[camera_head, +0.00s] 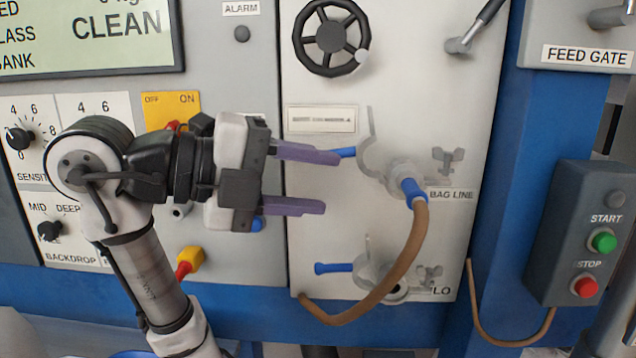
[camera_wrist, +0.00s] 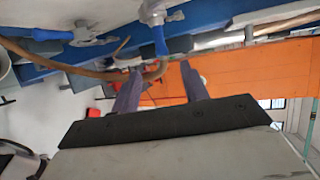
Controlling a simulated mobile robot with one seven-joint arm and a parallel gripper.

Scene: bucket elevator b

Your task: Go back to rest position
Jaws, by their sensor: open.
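My gripper (camera_head: 312,180) is open and empty, with two purple fingers pointing right, in front of the pale panel in the head view. The fingers also show in the wrist view (camera_wrist: 160,88), spread apart with nothing between them. The upper fingertip appears close to a blue lever (camera_head: 342,152) beside the upper clamp; I cannot tell whether they touch. A brown hose (camera_head: 408,262) with a blue end (camera_head: 413,192) meets the BAG LINE fitting (camera_head: 400,172) just right of my gripper.
A lower fitting (camera_head: 372,272) with a blue lever sits below. A black handwheel (camera_head: 331,37) is above. Knobs (camera_head: 21,138) and a yellow switch plate (camera_head: 171,108) are near my arm at left. A START/STOP box (camera_head: 578,235) stands at right.

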